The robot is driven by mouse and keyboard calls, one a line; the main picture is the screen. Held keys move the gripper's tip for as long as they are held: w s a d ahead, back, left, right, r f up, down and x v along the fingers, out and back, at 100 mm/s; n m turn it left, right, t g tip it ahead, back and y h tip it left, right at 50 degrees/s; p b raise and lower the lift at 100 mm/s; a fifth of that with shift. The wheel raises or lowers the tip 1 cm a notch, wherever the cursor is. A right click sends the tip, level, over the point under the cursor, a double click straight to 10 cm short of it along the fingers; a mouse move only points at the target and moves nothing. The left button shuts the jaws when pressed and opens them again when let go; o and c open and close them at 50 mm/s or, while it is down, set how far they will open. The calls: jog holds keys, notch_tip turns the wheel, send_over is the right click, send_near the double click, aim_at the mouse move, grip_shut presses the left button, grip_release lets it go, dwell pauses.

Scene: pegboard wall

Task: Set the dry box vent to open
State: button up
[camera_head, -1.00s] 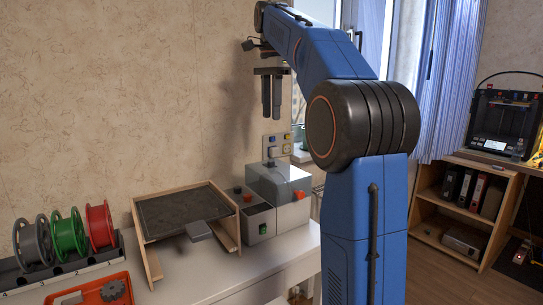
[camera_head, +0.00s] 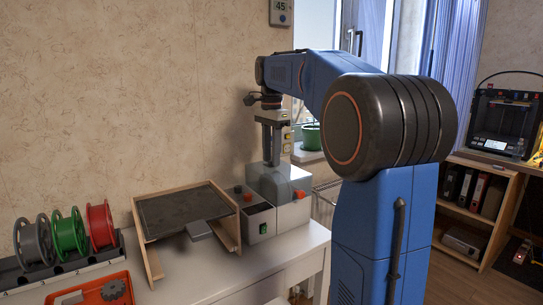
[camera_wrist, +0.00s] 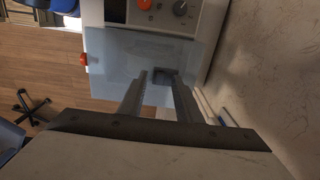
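The dry box (camera_head: 292,212) is a pale grey box with a translucent top at the right end of the bench, and its top also shows in the wrist view (camera_wrist: 118,62). A small dark square piece (camera_wrist: 161,92) on that top may be the vent; its setting cannot be read. My gripper (camera_head: 271,162) points straight down, with its fingertips at or just above the box top. In the wrist view the fingers (camera_wrist: 162,76) are apart, one on each side of the dark piece. Contact cannot be told.
A small unit with a green button (camera_head: 262,228) and a red knob stands left of the box. A wooden stand with a dark plate (camera_head: 180,210), spools (camera_head: 68,236) and an orange tray (camera_head: 95,294) are farther left. The wall is close behind the box.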

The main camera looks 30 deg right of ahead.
aim_at(277, 169)
jog(key=shift+f, duration=0.15)
jog(key=shift+c, duration=0.7)
grip_shut()
jog(key=shift+s, duration=1.4)
jog(key=shift+o, duration=0.7)
grip_release()
jog(key=shift+s, duration=0.1)
notch_tip(277, 169, up, 18)
jog(key=shift+f, duration=0.25)
